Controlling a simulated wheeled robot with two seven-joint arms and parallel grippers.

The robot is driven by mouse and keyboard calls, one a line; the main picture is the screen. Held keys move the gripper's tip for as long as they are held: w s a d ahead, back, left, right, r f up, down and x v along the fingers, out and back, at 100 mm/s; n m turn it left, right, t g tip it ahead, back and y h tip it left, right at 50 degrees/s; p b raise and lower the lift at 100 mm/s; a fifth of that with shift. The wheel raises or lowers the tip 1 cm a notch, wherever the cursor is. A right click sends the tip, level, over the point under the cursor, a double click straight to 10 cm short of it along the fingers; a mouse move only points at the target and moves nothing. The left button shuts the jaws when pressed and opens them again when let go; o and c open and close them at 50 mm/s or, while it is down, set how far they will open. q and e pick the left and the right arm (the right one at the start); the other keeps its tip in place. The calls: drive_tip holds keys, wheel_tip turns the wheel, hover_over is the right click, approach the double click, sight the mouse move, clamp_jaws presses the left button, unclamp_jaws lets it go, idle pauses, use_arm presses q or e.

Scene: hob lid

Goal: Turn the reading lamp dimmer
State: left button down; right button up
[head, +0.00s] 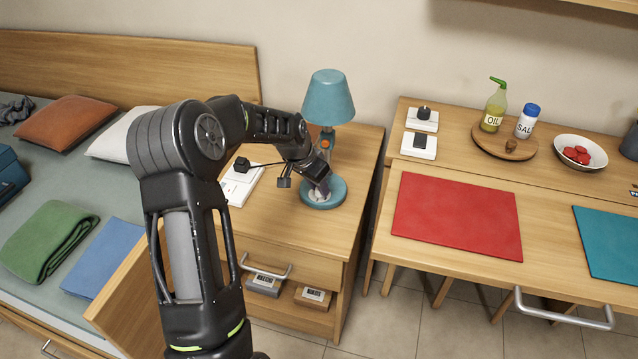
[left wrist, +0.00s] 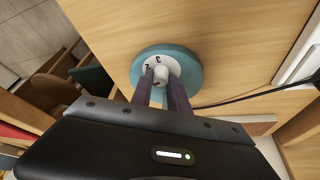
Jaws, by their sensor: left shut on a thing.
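The reading lamp has a teal shade (head: 328,97) and a round teal base (head: 337,196) on the bedside cabinet. The base also shows in the left wrist view (left wrist: 192,70). On it sits a white dimmer dial marked with numbers; a 3 and a 2 are readable, others are covered. The pale dimmer knob (left wrist: 160,73) stands at the dial's middle. My left gripper (left wrist: 161,84) is shut on the knob, one dark finger on either side. In the head view, my left gripper (head: 321,190) reaches down to the base and hides much of the dial. My right gripper is not in view.
A white socket plate (head: 236,190) with a black plug lies left of the lamp; a black cable runs from it. The cabinet top (head: 290,230) is clear in front of the lamp. The bed is at left. A desk with a red mat (head: 457,216) stands at right.

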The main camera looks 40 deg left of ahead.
use_arm(q)
drive_tip(key=m+h, duration=0.1)
drive_tip(key=m, duration=0.3)
drive_tip(key=shift+a+m+g+h, duration=0.1)
drive_tip(key=shift+m+g+h, duration=0.2)
drive_tip(key=shift+h, duration=0.1)
drive_tip(key=m, duration=0.2)
drive_tip(key=m+g+h, duration=0.1)
drive_tip(key=m, duration=0.2)
drive_tip(key=shift+w+g, duration=0.1)
drive_tip(key=shift+g, duration=0.2)
drive_tip(key=c, duration=1.3)
unclamp_jaws()
drive_tip(key=shift+o, duration=0.2)
drive_tip(key=shift+a+r, duration=0.1)
drive_tip(key=v, duration=0.7)
drive_tip(key=shift+a+r+p, duration=0.2)
drive_tip(key=shift+r+p, duration=0.05)
drive_tip(key=shift+p, duration=0.2)
